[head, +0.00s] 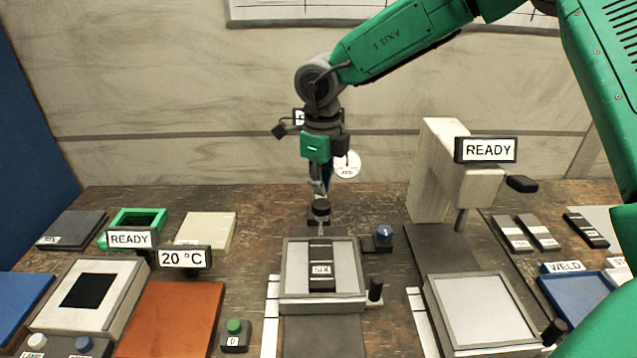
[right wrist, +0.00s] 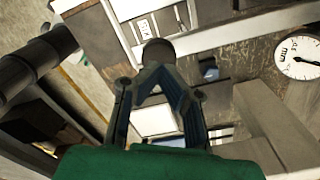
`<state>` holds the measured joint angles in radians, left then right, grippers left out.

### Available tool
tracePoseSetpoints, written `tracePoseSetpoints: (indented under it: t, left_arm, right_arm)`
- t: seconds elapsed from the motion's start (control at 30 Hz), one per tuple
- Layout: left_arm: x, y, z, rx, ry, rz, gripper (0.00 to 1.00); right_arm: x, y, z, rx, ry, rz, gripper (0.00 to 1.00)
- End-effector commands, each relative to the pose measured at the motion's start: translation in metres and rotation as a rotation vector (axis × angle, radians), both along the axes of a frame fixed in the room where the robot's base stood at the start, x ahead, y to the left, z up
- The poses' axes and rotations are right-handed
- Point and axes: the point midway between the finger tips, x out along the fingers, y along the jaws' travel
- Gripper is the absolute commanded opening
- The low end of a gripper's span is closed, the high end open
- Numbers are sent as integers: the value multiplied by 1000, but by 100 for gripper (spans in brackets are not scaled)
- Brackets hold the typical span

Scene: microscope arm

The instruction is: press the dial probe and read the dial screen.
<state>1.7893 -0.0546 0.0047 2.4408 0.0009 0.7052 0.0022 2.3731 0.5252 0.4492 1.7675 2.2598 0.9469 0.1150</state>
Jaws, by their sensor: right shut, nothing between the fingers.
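My right gripper (head: 320,190) points down over the middle station with its fingers shut and empty. In the right wrist view its fingertips (right wrist: 160,74) meet just short of a dark round knob (right wrist: 158,50). This knob (head: 321,209) stands right below the fingertips in the head view, above a grey stage; I cannot tell whether they touch. A round white dial (head: 347,165) shows partly behind the gripper; in the right wrist view its face (right wrist: 298,56) reads "mm" and has a dark needle. A screen (head: 486,150) on the right-hand grey stand reads READY. My left gripper is out of view.
The stage (head: 350,303) holds a dark labelled slide (head: 321,270). A blue-topped knob (head: 384,235) stands to its right. The grey stand (head: 437,165) rises farther right. At the left are a READY sign (head: 129,239), a 20 °C sign (head: 184,257) and an orange plate (head: 170,320).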

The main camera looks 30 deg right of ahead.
Motion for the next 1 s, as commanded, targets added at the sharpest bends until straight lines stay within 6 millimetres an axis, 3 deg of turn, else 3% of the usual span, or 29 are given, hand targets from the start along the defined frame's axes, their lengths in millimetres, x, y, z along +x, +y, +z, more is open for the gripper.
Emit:
tracePoseSetpoints:
  t: [1.0]
  left_arm:
    - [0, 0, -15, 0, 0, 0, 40]
  right_arm:
    - [0, 0, -50, 0, 1, 0, 0]
